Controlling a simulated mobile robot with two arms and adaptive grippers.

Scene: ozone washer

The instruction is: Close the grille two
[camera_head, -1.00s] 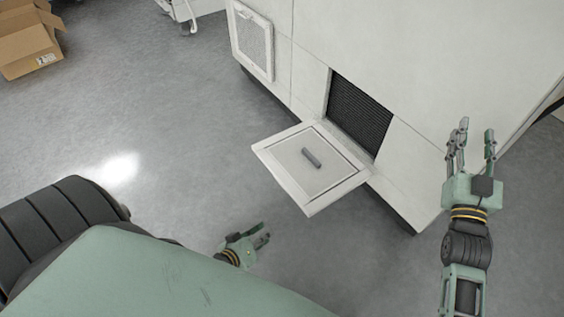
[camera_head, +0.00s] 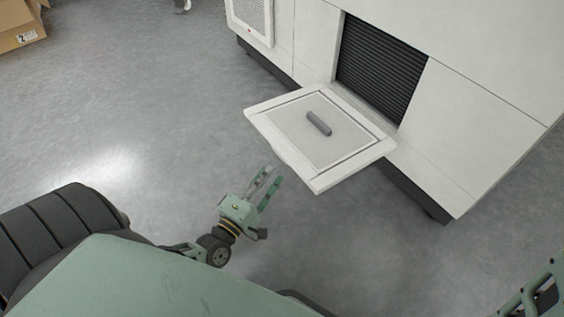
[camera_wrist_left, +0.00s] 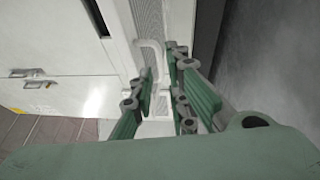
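The open grille panel (camera_head: 290,135) is a white framed flap with a grey handle (camera_head: 319,123). It is hinged at the bottom of a dark louvred opening (camera_head: 380,68) and lies folded down, sticking out from the white cabinet. My left gripper (camera_head: 270,180) is below and left of the panel's near edge in the picture, apart from it, with fingers spread and nothing between them. My right gripper is out of view; only part of that arm shows at bottom right.
A white cabinet (camera_head: 480,95) fills the upper right. A second, shut grille (camera_head: 250,18) is on its face at upper left. A cardboard box (camera_head: 20,25) stands at the far left. The grey floor (camera_head: 150,110) left of the panel is clear.

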